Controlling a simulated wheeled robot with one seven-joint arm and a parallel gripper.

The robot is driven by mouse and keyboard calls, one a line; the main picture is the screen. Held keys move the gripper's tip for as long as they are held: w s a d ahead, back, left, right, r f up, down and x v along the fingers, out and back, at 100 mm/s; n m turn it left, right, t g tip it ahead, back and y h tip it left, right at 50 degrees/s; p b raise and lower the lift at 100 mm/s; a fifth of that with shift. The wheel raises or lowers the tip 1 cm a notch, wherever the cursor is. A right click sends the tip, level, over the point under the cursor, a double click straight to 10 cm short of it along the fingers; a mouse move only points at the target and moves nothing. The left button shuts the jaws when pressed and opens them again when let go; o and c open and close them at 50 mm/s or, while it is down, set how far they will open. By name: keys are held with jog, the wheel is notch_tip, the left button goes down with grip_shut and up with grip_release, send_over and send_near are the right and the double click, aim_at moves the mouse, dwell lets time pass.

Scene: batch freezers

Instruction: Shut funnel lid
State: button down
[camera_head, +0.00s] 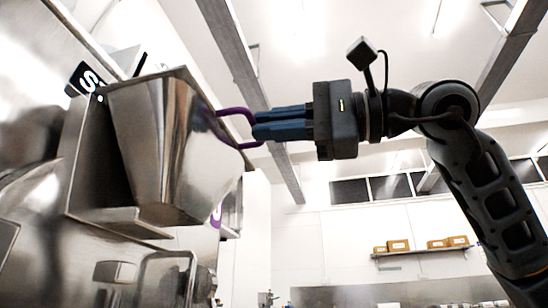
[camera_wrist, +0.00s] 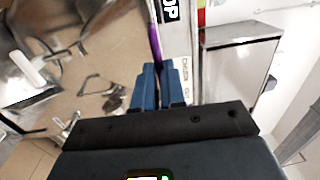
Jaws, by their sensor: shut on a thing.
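The steel funnel (camera_head: 155,150) is a tapered box on the front of the machine, high at the left of the head view. A purple handle (camera_head: 238,111) sticks out from its right side. My gripper (camera_head: 256,127) is shut on this handle, with its blue fingers level and pointing left. In the wrist view the purple handle (camera_wrist: 155,42) runs up from between the fingertips (camera_wrist: 158,70). I cannot tell the lid's edge from the funnel's body, nor its exact angle.
A steel ledge (camera_head: 118,222) juts out under the funnel, and the machine's steel front (camera_head: 22,240) fills the left. A steel box (camera_wrist: 238,65) stands right of the fingers in the wrist view. A shelf with cartons (camera_head: 398,246) is far back. The room right of the machine looks clear.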

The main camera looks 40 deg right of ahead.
jog(key=c, duration=1.5)
grip_release()
jog(key=shift+w+f, duration=0.1)
jog(key=shift+f, duration=0.4)
jog(key=o, duration=0.3)
jog(key=shift+r, duration=0.15)
jog(key=p+v, duration=0.1)
jog(key=v, duration=0.6)
jog(key=shift+s+d+p, duration=0.2)
jog(key=shift+s+p, duration=0.15)
jog(key=shift+p, duration=0.05)
